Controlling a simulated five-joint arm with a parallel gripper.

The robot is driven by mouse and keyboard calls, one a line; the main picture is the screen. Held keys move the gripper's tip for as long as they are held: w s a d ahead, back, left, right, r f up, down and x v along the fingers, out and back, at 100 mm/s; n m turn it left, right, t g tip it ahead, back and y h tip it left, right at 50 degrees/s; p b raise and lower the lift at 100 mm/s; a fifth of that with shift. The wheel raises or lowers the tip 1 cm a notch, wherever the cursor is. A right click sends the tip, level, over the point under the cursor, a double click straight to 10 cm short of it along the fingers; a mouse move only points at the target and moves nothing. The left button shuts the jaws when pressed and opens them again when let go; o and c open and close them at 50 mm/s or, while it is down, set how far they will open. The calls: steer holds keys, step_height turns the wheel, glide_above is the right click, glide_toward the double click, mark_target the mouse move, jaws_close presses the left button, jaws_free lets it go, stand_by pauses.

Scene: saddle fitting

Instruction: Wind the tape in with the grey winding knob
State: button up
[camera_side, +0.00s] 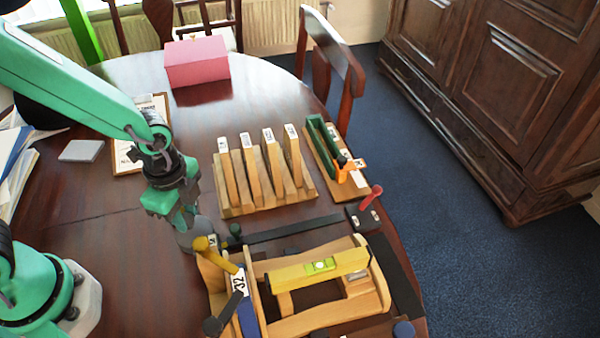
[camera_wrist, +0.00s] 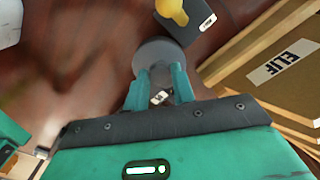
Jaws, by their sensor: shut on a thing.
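The grey winding knob (camera_wrist: 163,54) is a round grey disc in the wrist view, directly at my fingertips. My gripper (camera_wrist: 160,88) is shut on it, one green finger on each side. In the side view my gripper (camera_side: 187,214) reaches down to the grey knob (camera_side: 190,240), left of the wooden frame, and partly covers it. A long dark strip (camera_side: 290,230) runs behind the frame to a black block with a red lever (camera_side: 370,197). I cannot tell whether this strip is the tape.
A wooden frame (camera_side: 315,318) carries a yellow spirit level (camera_side: 320,267). A yellow knob (camera_side: 203,243) stands close beside my gripper. A slotted wooden rack (camera_side: 265,205) and a board with a green clamp (camera_side: 322,140) stand behind.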

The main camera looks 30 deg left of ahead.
mark_target(186, 218)
steer(key=shift+r+m, duration=0.1)
steer(key=shift+m, duration=1)
steer(key=o, duration=1)
steer(key=shift+r, duration=3.9)
steer(key=s+a+r+n+t, duration=0.2)
steer(key=a+r+n, duration=0.4)
steer(key=n, duration=0.3)
steer(key=s+a+r+n+t, duration=0.2)
steer(key=a+r+n, duration=0.4)
steer(key=n, duration=0.3)
steer(key=shift+t, duration=0.8)
